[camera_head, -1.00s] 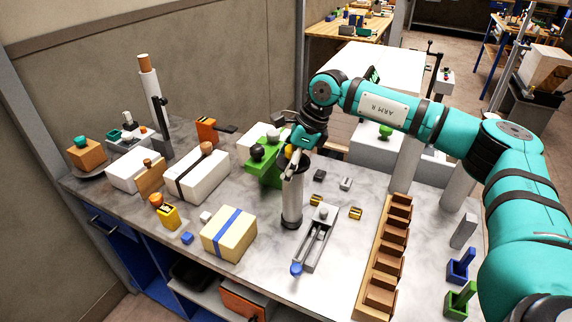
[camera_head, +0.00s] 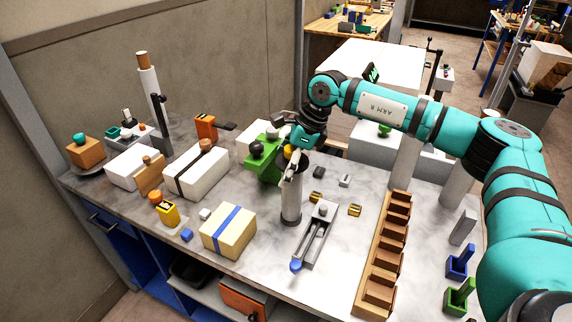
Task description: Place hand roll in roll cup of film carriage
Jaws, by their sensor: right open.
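A pale grey upright cylinder (camera_head: 291,205) stands on the table on a dark round base. I take it for the hand roll seated in the roll cup, but cannot be sure. My right gripper (camera_head: 291,172) is open at the cylinder's top and partly hides its upper end. I cannot tell whether the fingers touch it. A taller white roll with a brown core (camera_head: 148,85) stands at the back left, beside a black post (camera_head: 161,115). My left gripper is not in view.
A green device (camera_head: 262,165) stands just left of my right gripper. A grey slide with a blue knob (camera_head: 315,238) lies in front, near a wooden rack (camera_head: 385,255). A blue-banded box (camera_head: 228,232) is at front left.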

